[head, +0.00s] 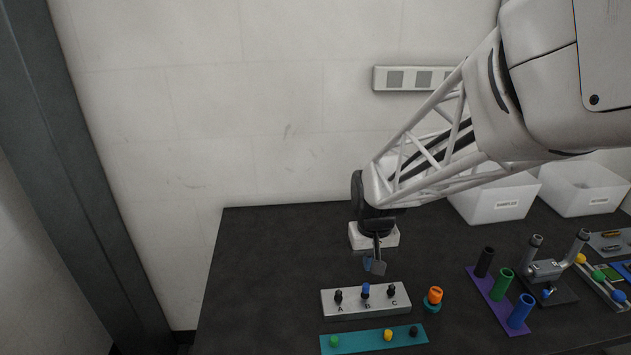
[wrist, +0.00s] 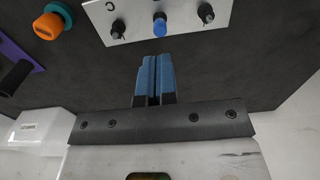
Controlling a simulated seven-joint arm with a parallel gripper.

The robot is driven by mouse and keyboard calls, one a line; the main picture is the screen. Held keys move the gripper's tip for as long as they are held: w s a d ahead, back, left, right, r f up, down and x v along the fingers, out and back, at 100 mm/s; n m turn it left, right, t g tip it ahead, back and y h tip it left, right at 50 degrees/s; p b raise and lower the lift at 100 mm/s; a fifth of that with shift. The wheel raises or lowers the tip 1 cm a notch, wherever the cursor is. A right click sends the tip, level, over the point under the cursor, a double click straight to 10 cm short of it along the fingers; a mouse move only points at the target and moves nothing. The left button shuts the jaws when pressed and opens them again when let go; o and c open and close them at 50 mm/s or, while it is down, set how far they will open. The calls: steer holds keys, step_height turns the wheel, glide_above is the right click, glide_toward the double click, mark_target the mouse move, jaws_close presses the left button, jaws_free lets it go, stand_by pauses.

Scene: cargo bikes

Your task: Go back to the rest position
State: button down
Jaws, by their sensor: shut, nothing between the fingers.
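My gripper (head: 374,266) hangs above the black table (head: 270,250), behind the grey block marked A, B and C (head: 365,309). In the wrist view its blue-padded fingers (wrist: 155,75) are closed together with nothing between them. The block carries a black knob at A, a blue knob (head: 365,290) at B and a black knob at C. In the wrist view the blue knob (wrist: 159,25) lies just beyond the fingertips, apart from them.
An orange knob on a teal base (head: 434,297) stands right of the block. A teal strip (head: 360,341) lies in front. A purple rack (head: 500,300) with several tubes and white bins (head: 497,204) are at right. The table's left part is clear.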

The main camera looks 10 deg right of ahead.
steer(key=shift+r, duration=0.1)
steer(key=s+r+t, duration=0.1)
steer(key=s+r, duration=0.5)
steer(key=s, duration=0.3)
steer(key=s+r+t, duration=0.1)
steer(key=s+r, duration=0.5)
steer(key=s, duration=0.3)
steer(key=shift+s+d+r+t, duration=0.2)
steer(key=shift+s+r+t, duration=0.05)
steer(key=shift+t, duration=0.05)
